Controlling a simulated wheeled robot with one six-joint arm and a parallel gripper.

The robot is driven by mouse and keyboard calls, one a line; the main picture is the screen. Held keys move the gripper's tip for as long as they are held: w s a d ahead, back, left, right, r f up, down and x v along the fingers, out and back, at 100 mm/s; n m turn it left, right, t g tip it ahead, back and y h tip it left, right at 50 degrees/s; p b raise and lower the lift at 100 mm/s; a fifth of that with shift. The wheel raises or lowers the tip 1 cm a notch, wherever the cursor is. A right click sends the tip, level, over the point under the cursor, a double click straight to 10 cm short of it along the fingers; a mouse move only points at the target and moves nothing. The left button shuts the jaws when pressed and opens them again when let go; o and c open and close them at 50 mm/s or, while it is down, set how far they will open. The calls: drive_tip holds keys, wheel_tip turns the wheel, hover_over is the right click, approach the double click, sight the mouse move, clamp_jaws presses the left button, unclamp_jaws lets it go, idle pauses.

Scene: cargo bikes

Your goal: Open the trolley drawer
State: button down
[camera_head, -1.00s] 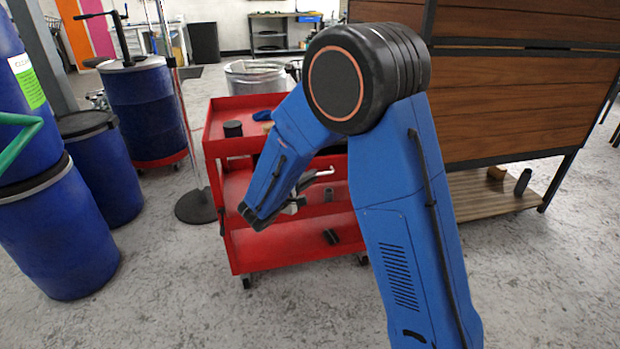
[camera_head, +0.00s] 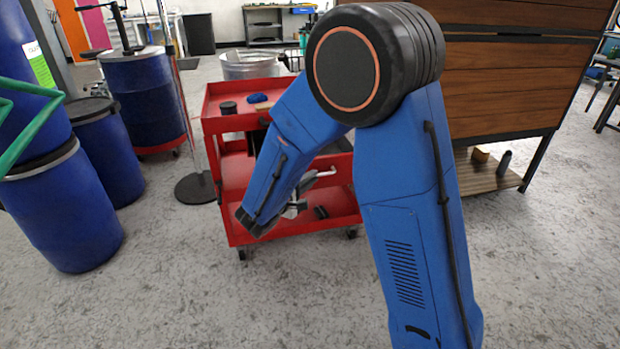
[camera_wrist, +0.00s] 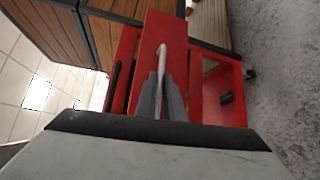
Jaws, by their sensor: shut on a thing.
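The red trolley (camera_head: 212,128) stands ahead, partly covered by my blue arm. Its drawer (camera_head: 338,164) sticks out toward me, with a dark opening behind its front. The red drawer front (camera_wrist: 166,32) also shows in the wrist view. A pale bar handle (camera_wrist: 162,60) runs from the front down between my fingers; it also shows in the head view (camera_head: 325,173). My gripper (camera_wrist: 160,88) is shut on this handle. In the head view my forearm hides most of the gripper and part of the drawer. The drawer's contents cannot be made out.
A dark cylinder (camera_head: 228,108) and a blue item (camera_head: 257,98) sit on the trolley top. Blue drums (camera_head: 60,205) and a stand with a round base (camera_head: 196,188) are at left. A wooden-panelled bench (camera_head: 510,85) stands right. Open floor lies in front.

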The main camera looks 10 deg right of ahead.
drive_tip(key=c, duration=1.9)
unclamp_jaws()
drive_tip(key=shift+o, duration=0.2)
drive_tip(key=v, duration=1.7)
drive_tip(key=shift+s, duration=0.15)
drive_tip(key=shift+a, duration=0.1)
